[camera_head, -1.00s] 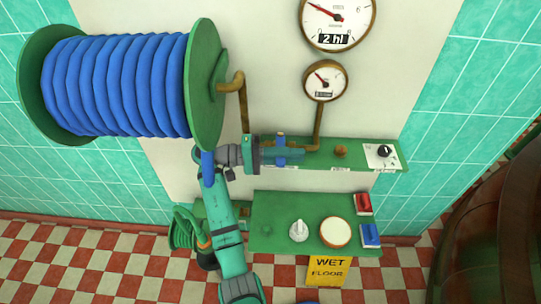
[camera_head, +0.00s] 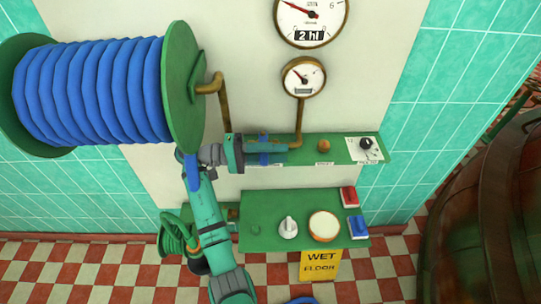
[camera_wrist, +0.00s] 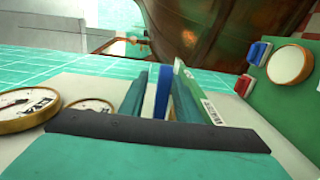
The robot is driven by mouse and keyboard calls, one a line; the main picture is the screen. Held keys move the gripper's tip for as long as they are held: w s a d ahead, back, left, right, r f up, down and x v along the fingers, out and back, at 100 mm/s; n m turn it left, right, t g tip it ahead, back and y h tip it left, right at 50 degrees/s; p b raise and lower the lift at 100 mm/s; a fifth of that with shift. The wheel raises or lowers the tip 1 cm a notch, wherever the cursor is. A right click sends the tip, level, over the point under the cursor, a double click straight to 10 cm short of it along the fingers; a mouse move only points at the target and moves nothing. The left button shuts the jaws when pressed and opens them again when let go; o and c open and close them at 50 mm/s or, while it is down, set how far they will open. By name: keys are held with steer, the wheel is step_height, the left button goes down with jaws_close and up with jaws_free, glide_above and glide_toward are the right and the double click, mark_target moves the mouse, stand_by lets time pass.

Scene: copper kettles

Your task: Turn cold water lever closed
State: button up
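The cold water lever is a small blue handle (camera_head: 263,136) on the green wall shelf, in front of the brass pipe. In the wrist view the blue lever (camera_wrist: 163,92) stands between my two teal fingers, nearer the right one. My gripper (camera_head: 284,147) reaches in from the left along the shelf, its fingers lying around the lever. In the wrist view my gripper (camera_wrist: 164,80) shows its fingers apart, with a narrow gap on the lever's left. Firm contact with the lever cannot be told. The lever's lower part is partly hidden by the fingers.
A black knob (camera_head: 366,144) is at the shelf's right end. A lower green panel (camera_head: 262,205) holds a white knob, a round cream button and red and blue switches. A blue hose reel (camera_head: 90,90) is at upper left.

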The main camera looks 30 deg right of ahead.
steer(key=v, duration=1)
steer(key=shift+w+a, duration=0.15)
steer(key=shift+a, duration=0.15)
steer(key=shift+w+f, duration=0.1)
